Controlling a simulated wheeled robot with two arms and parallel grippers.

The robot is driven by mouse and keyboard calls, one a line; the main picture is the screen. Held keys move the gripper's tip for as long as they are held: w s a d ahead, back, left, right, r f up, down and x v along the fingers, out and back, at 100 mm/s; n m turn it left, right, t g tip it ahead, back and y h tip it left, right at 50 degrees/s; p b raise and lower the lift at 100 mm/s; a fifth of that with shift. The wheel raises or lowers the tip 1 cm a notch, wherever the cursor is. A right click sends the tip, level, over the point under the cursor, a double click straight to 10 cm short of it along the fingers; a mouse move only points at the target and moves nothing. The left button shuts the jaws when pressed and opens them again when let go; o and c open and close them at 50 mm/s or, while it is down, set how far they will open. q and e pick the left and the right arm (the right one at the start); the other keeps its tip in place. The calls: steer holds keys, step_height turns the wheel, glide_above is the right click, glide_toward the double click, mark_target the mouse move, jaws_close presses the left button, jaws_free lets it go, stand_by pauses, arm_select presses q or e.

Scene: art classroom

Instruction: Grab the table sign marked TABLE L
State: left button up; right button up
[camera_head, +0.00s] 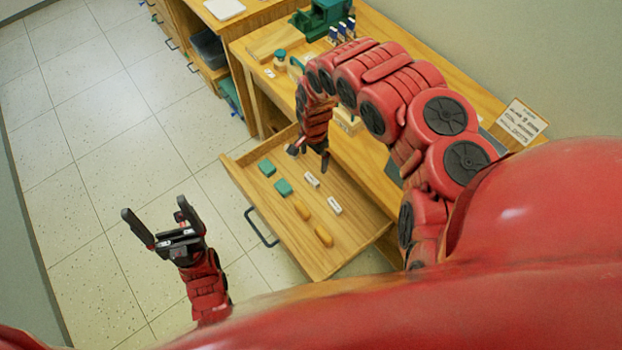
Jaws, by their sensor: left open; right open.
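No marking TABLE L can be read in this view. Two small white pieces with dark marks, one nearer the back (312,179) and one nearer the front (334,205), lie in an open wooden drawer (290,235); their writing is too small to read. My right gripper (309,163) is open and empty over the back part of the drawer, beyond the white pieces in the picture. My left gripper (155,207) is open and empty over the floor, left of the drawer.
A printed card (522,120), blue-capped items (342,30) and a green device (322,16) stand on the desk.

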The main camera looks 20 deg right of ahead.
step_height(320, 180, down, 9)
steer(key=b, duration=0.5)
steer(key=shift+w+b, duration=0.1)
steer(key=shift+b, duration=0.25)
step_height(320, 180, down, 2)
steer(key=shift+a+f+b, duration=0.1)
steer(key=shift+f+b, duration=0.15)
steer(key=shift+b, duration=1)
step_height(320, 180, down, 2)
steer(key=shift+w+a+f+p, duration=0.1)
steer(key=shift+w+a+p, duration=0.05)
steer(key=shift+p, duration=0.5)
steer(key=shift+f, duration=0.6)
steer(key=shift+c, duration=0.3)
steer(key=c, duration=1.2)
